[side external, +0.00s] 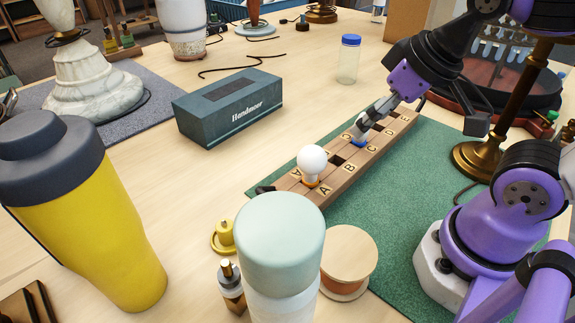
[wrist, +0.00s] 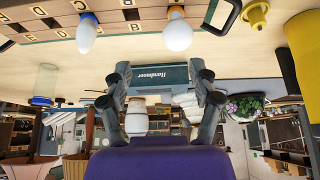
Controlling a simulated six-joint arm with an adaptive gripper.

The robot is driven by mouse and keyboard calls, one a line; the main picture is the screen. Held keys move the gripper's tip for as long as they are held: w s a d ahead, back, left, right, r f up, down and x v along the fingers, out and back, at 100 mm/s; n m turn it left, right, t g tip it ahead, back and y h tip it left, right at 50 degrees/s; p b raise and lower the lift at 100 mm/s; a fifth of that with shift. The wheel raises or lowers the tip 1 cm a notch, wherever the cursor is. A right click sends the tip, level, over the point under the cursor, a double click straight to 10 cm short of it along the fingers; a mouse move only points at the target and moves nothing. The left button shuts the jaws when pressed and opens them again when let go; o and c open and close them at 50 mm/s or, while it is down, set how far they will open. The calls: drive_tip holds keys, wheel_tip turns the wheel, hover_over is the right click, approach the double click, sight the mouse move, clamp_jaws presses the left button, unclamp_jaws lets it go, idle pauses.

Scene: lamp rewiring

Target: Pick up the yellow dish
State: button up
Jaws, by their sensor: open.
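The yellow dish (side external: 219,247) is small and round, with a raised yellow piece at its middle. It lies on the bare table left of the lettered wooden strip (side external: 352,164). It also shows at the upper right of the wrist view (wrist: 255,9), where the scene is upside down. My gripper (side external: 368,116) is over the strip's far half in the side external view, well apart from the dish. In the wrist view my gripper (wrist: 161,78) has its fingers spread, with nothing held between them.
A white bulb with an orange collar (side external: 312,160) stands on the strip; my gripper partly covers a blue-collared one. A dark bottle (side external: 231,287), pale-capped container (side external: 280,243) and copper spool (side external: 348,259) stand near the dish. The Handmoor box (side external: 228,104) is behind it.

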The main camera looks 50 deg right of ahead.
drive_tip(key=n+g, duration=0.2)
drive_tip(key=g, duration=0.3)
hover_over(223, 221)
wheel_tip(223, 221, down, 6)
drive_tip(key=shift+g, duration=0.3)
wheel_tip(223, 221, down, 4)
drive_tip(key=shift+f, duration=0.15)
wheel_tip(223, 221, down, 6)
drive_tip(key=shift+f, duration=0.1)
clamp_jaws()
